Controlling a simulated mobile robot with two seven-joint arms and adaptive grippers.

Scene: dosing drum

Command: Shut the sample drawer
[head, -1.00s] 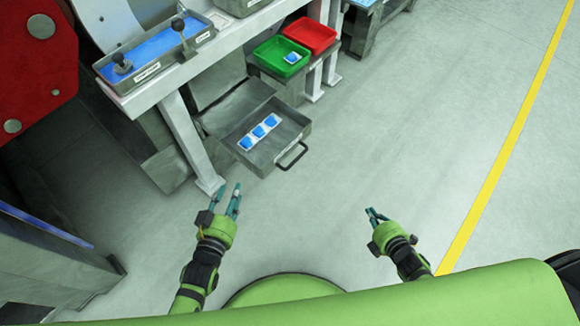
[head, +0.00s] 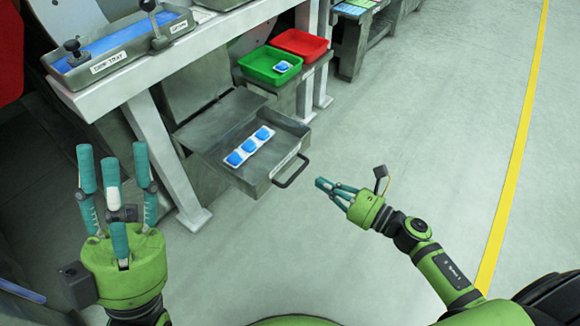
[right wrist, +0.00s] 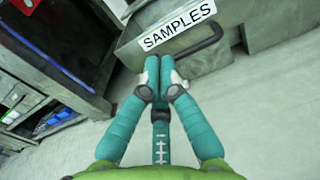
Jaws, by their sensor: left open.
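The sample drawer (head: 215,165) is a grey metal tray pulled out below the workbench. It holds a white strip of several blue samples (head: 249,146). Its dark bar handle (head: 291,172) is on the front face, and it also shows in the right wrist view (right wrist: 214,40) beside the SAMPLES label (right wrist: 178,26). My right gripper (head: 325,186) is just right of the handle, apart from it. In the right wrist view its fingertips (right wrist: 165,72) are together, with nothing seen between them. My left gripper (head: 113,165) is open and empty, left of the drawer.
A workbench leg (head: 165,165) stands between my left gripper and the drawer. A green bin (head: 262,75) with a blue item and a red bin (head: 300,46) sit behind the drawer. A tray with levers (head: 115,53) is on the bench. The floor to the right is clear.

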